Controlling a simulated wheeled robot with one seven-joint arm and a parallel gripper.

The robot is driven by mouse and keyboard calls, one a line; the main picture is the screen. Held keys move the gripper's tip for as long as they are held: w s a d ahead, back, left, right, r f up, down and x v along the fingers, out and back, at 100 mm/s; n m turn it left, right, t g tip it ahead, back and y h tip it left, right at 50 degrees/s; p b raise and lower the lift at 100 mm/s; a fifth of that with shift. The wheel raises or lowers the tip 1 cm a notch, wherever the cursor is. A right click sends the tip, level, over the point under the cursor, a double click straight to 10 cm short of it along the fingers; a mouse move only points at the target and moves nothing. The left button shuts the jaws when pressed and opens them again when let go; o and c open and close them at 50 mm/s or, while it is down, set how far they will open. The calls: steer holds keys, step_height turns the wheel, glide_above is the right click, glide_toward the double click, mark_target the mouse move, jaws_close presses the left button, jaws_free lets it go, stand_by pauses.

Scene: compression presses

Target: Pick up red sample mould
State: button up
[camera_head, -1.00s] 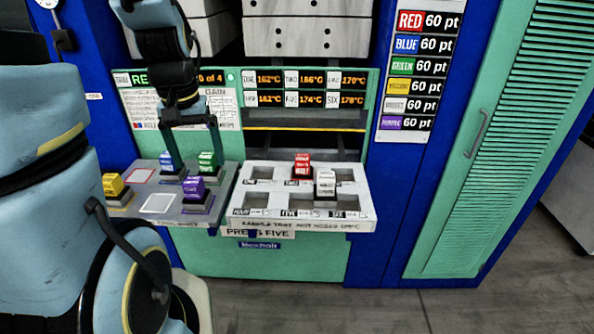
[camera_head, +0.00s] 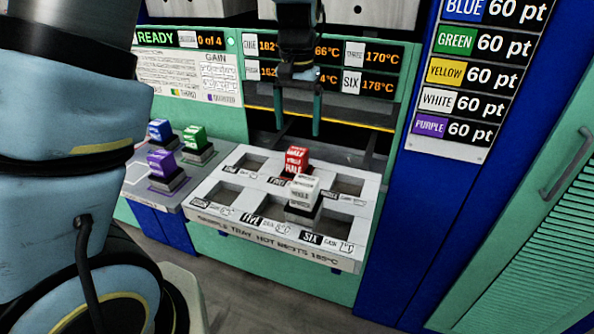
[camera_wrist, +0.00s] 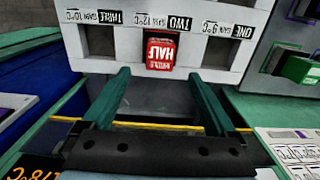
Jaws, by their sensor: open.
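The red sample mould (camera_head: 294,160) stands upright in the back-row middle slot, marked TWO, of the white sample tray (camera_head: 228,208). It also shows in the wrist view (camera_wrist: 161,49) with lettering on its top. My gripper (camera_head: 299,132) is open and empty, fingers pointing down, above and behind the mould near the press opening. In the wrist view the two green fingers (camera_wrist: 165,80) are spread wide on either side of the line to the mould, apart from it. A white mould (camera_head: 304,194) stands close in front of the red one and hides part of its base.
Blue (camera_head: 160,130), green (camera_head: 195,138) and purple (camera_head: 162,164) moulds stand on a grey shelf at left. Other tray slots are empty. The display panel (camera_head: 375,70) rises behind my gripper. A blue post (camera_head: 400,200) borders the tray's right side.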

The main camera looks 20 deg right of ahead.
mark_target(297, 151)
step_height(297, 151, down, 8)
steer(key=shift+s+a+f+p, duration=0.15)
steer(key=shift+f+p, duration=0.1)
steer(key=shift+p, duration=0.9)
steer(key=shift+c, duration=0.3)
jaws_close()
steer(key=shift+r, duration=0.1)
